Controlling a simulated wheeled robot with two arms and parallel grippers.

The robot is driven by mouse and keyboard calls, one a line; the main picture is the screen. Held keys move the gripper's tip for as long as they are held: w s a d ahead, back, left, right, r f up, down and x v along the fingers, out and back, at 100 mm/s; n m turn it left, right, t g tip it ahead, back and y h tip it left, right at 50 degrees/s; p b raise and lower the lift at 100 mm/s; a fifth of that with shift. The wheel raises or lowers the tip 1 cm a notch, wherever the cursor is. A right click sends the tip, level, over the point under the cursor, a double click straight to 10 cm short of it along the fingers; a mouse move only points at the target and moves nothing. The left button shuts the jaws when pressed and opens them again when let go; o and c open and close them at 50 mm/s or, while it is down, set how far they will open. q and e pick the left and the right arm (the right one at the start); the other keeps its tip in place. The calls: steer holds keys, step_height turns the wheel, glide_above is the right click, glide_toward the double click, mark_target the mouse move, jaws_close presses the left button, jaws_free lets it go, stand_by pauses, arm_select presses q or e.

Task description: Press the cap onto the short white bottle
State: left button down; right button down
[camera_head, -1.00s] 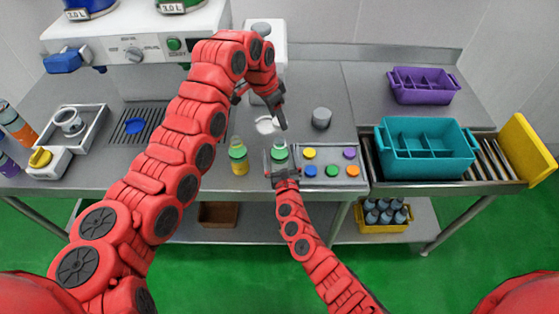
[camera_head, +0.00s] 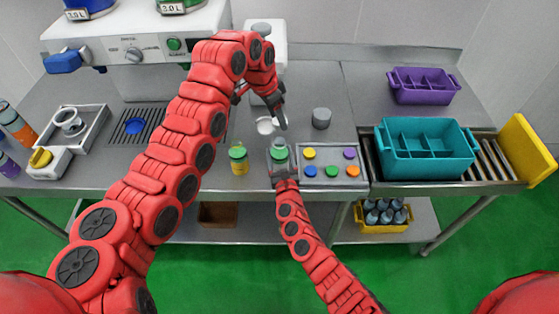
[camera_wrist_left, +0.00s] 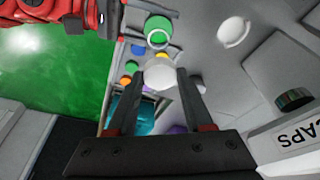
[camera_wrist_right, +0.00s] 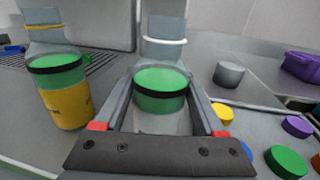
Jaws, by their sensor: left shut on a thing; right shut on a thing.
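The short bottle (camera_wrist_right: 160,92), with a green shoulder, dark ring and clear neck, stands between the fingers of my right gripper (camera_head: 280,155), which is shut on it. It also shows upright in the head view (camera_head: 279,143). My left gripper (camera_head: 283,126) hangs beyond the bottle, apart from it in the head view. In the left wrist view it is shut on a small white cap (camera_wrist_left: 160,77). The bottle's round white-rimmed neck (camera_wrist_left: 158,38) shows just above that cap in the picture. In the head view I cannot make out the cap clearly.
A yellow-and-green bottle (camera_head: 239,160) stands left of the held one. A tray of coloured caps (camera_head: 331,158) lies close on the right. A grey cylinder (camera_head: 321,118) and a white round piece (camera_head: 265,126) are behind. A teal crate (camera_head: 428,164) stands further right.

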arm_select(q)
steer(key=shift+f, duration=0.1)
glide_above(279, 141)
steer(key=shift+s+a+f, duration=0.1)
steer(key=shift+f, duration=1.1)
steer(key=shift+a+f, duration=0.1)
steer(key=shift+f, duration=1.05)
steer(key=shift+f, duration=0.85)
steer(key=shift+f, duration=0.65)
steer(key=shift+c, duration=1.1)
jaws_free()
steer(key=v, duration=1.2)
